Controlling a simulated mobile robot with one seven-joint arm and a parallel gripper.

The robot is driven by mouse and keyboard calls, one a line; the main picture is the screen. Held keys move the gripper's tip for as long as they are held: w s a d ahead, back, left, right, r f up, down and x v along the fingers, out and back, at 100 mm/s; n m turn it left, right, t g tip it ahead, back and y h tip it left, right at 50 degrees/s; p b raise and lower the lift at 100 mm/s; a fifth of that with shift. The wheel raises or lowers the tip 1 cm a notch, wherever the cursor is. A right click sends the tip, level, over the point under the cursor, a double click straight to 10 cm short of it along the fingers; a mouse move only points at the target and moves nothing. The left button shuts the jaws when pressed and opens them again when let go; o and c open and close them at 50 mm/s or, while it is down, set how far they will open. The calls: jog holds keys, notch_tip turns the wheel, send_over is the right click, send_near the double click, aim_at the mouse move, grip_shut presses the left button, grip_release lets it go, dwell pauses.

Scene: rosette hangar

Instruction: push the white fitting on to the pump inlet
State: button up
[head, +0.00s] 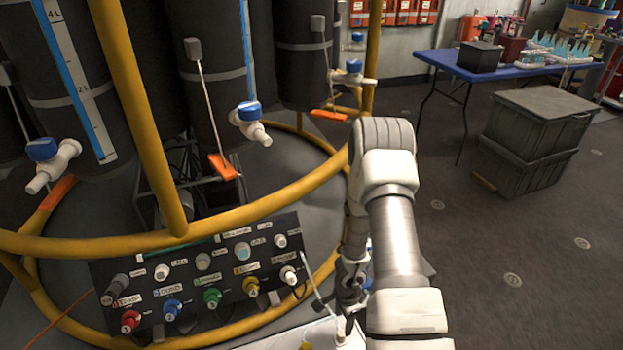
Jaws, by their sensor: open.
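My gripper (349,312) points down at the bottom centre, partly hidden by my own arm. It is open; the small gap between its fingers is hard to see. A small white piece (342,339) is just below the fingertips, on or above a white surface (285,338) at the bottom edge. It may be the white fitting; I cannot tell whether it touches the gripper. A thin pale tube or rod slants up from near it towards the panel. I cannot pick out the pump inlet for certain.
A black panel (205,288) carries several coloured and white fittings, left of my gripper. A yellow rail (262,212) curves around dark tanks with blue-handled valves (249,112). Grey crates (535,125) and a blue table (455,62) stand at the back right.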

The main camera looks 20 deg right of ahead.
aim_at(342, 333)
jog(key=shift+f+b, duration=4.2)
jog(key=shift+f, duration=0.2)
grip_shut()
jog(key=shift+r, duration=0.2)
jog(key=shift+r+p, duration=2.85)
jog(key=shift+r, duration=0.05)
jog(key=shift+s+d, duration=0.1)
jog(key=shift+s, duration=0.05)
